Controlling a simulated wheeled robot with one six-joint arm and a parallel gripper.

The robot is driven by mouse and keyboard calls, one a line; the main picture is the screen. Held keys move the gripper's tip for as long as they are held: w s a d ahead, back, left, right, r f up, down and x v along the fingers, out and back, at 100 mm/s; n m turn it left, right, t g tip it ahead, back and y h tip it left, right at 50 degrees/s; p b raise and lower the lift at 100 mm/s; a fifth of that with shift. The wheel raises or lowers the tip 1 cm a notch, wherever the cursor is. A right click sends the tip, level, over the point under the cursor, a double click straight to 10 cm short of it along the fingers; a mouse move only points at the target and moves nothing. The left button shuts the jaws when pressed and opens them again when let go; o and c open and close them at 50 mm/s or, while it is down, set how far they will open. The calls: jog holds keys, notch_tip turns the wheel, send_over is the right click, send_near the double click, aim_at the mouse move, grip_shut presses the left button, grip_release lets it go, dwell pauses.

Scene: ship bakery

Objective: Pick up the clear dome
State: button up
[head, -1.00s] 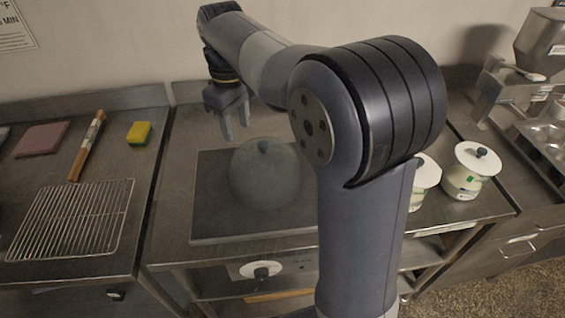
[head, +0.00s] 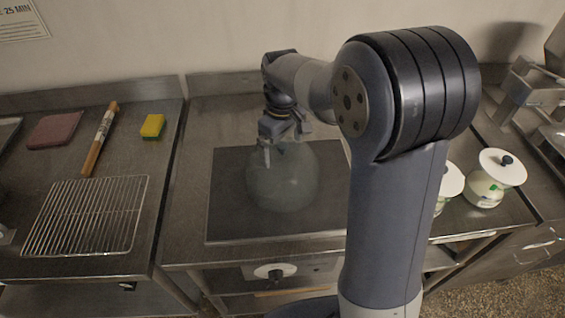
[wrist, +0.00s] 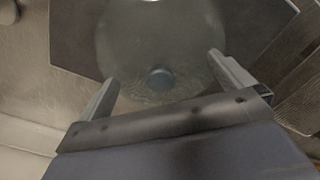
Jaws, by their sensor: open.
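The clear dome (head: 282,182) sits on a dark square plate (head: 225,222) on the steel counter. It is see-through grey-green and has a round blue-grey knob, seen in the wrist view (wrist: 160,78). My gripper (head: 281,150) is over the top of the dome at its far side and hides the knob in the head view. In the wrist view my gripper's two fingers (wrist: 162,75) are spread apart, with the knob between them near the tips. I cannot tell whether either finger touches the dome.
A wire rack (head: 85,215), a yellow sponge (head: 152,126), a wooden-handled tool (head: 99,140) and a reddish pad (head: 54,130) lie on the left counter. White-lidded pots (head: 489,184) stand at the right.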

jog(key=shift+f, duration=0.15)
jog(key=shift+s+f, duration=0.1)
jog(key=shift+f, duration=0.05)
grip_shut()
dwell(0.9)
